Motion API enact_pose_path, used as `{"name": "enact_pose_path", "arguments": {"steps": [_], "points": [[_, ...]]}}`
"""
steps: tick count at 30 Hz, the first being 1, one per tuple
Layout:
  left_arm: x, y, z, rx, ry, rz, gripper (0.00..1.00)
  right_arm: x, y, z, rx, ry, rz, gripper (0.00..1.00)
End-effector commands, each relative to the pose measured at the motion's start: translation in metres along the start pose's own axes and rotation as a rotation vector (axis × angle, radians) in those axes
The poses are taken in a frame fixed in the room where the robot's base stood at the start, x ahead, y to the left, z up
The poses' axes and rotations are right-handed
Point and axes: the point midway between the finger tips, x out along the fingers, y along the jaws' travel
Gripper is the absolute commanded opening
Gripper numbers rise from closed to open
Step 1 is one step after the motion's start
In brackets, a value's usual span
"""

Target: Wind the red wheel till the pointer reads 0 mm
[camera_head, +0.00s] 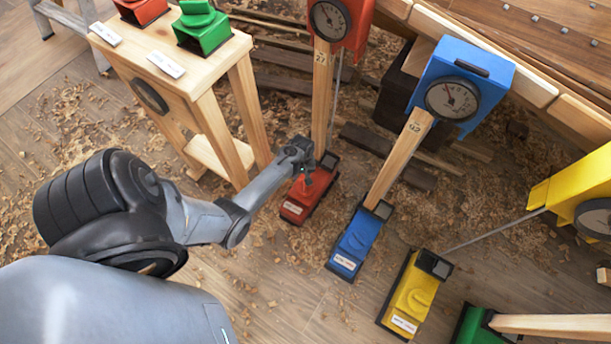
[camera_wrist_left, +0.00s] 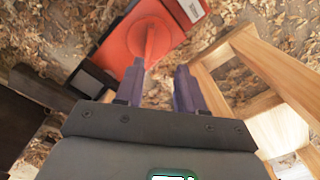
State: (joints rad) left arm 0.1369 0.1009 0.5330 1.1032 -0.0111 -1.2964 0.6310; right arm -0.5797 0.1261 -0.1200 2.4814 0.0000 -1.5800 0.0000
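The red jack base (camera_head: 301,204) stands on the floor below the red gauge box (camera_head: 355,35), with a wooden post between them. The red wheel (camera_wrist_left: 150,38) looks like a low round knob on top of the base; in the head view my gripper partly covers it. The dial (camera_head: 329,20) on the red box has a pointer, but its reading is too small to tell. My left gripper (camera_head: 306,170) is just over the red base. In the wrist view its two fingers are apart and empty, with the wheel beyond their tips. My right gripper is not in view.
Blue (camera_head: 356,243) and yellow (camera_head: 411,298) jack bases stand to the right, with a green one at the lower right edge. A wooden stand (camera_head: 215,62) carrying red and green blocks is at upper left. The plank hull (camera_head: 480,45) runs along the upper right.

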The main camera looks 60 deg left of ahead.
Motion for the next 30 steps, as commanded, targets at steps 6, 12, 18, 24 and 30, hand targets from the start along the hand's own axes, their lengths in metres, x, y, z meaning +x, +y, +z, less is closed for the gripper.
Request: {"name": "enact_pose_path", "arguments": {"steps": [6,12,18,24,30], "points": [[-0.002,0.018,-0.007,0.003,0.011,0.026,0.38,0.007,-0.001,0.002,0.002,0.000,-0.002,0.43],[0.028,0.018,-0.007,0.005,0.011,0.025,0.38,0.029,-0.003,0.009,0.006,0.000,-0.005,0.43],[0.059,0.019,-0.007,0.006,0.013,0.025,0.38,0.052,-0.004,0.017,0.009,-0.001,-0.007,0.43],[0.082,0.019,-0.008,0.005,0.013,0.024,0.38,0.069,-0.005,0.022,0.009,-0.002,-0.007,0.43],[0.092,0.020,-0.008,0.005,0.013,0.025,0.38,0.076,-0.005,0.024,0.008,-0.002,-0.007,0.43]]}}
